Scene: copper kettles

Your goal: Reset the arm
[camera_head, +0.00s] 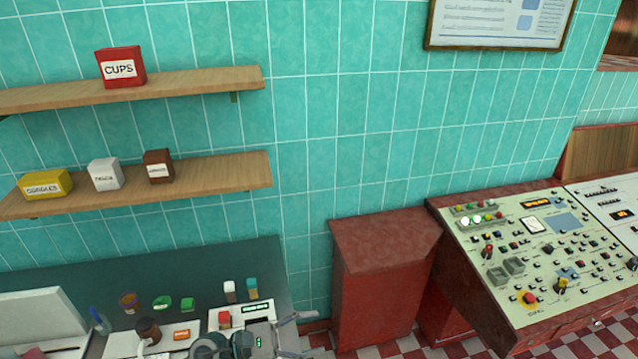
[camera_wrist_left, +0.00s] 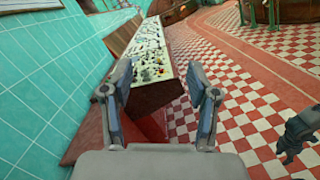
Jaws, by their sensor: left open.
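My left gripper (camera_head: 306,334) shows at the bottom of the head view, in front of the right end of the dark counter. In the left wrist view my left gripper (camera_wrist_left: 160,72) has its two fingers wide apart with nothing between them. Past the fingers lie the control console and the checkered floor. A dark grey jointed shape at the right edge of the left wrist view looks like my right gripper (camera_wrist_left: 299,135); its jaws are too unclear to read. It does not show in the head view.
A dark counter (camera_head: 205,266) holds several small items at lower left. Two wooden shelves (camera_head: 200,80) with labelled boxes are on the tiled wall. A red cabinet (camera_head: 385,285) stands right of the counter, beside a control console (camera_head: 515,285). Checkered floor (camera_wrist_left: 235,75) is open beyond.

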